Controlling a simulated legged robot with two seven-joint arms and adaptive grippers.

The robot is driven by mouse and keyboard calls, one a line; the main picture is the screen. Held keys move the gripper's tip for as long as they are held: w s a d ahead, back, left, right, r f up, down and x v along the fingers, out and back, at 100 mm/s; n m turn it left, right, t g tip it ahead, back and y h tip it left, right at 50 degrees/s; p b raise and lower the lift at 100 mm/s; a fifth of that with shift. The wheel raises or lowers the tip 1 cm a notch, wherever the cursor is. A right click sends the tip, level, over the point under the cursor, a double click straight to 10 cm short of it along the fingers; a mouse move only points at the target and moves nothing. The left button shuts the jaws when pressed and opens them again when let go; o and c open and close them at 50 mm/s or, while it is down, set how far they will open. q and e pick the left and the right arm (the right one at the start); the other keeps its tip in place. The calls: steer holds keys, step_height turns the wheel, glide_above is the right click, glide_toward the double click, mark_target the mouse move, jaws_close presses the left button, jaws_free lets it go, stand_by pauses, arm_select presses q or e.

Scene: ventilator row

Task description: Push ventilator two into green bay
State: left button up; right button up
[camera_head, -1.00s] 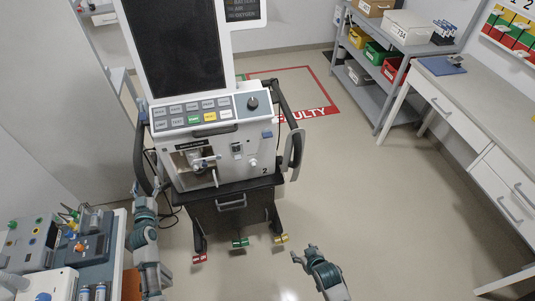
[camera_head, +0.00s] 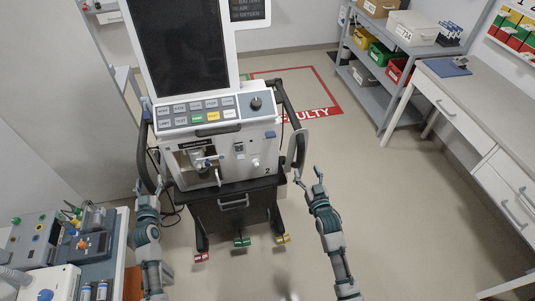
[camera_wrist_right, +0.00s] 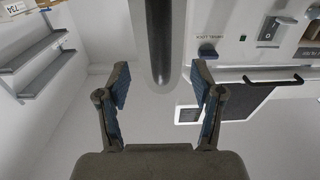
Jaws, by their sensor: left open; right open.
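Ventilator two (camera_head: 222,160), a white and grey machine marked 2 with a dark screen, stands upright on a wheeled cart with red, green and yellow pedals. My left gripper (camera_head: 146,190) is open at its left handle (camera_head: 144,150); contact is unclear. My right gripper (camera_head: 310,180) is open just below the right handle (camera_head: 299,150). In the right wrist view, the handle's dark bar (camera_wrist_right: 160,45) comes down between the open fingers of that gripper (camera_wrist_right: 162,88), with gaps both sides. Only a thin green floor line (camera_head: 247,76) shows behind the ventilator; no whole green bay is visible.
A red floor outline marked FAULTY (camera_head: 318,112) lies behind right. A shelf with colored bins (camera_head: 383,55) and a white counter (camera_head: 470,110) stand right. A side table with equipment (camera_head: 75,250) is close at left. Floor at center right is clear.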

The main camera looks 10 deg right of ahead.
mark_target(301, 159)
steer(key=shift+w, duration=4.4)
arm_select(q)
jaws_close()
arm_select(e)
jaws_close()
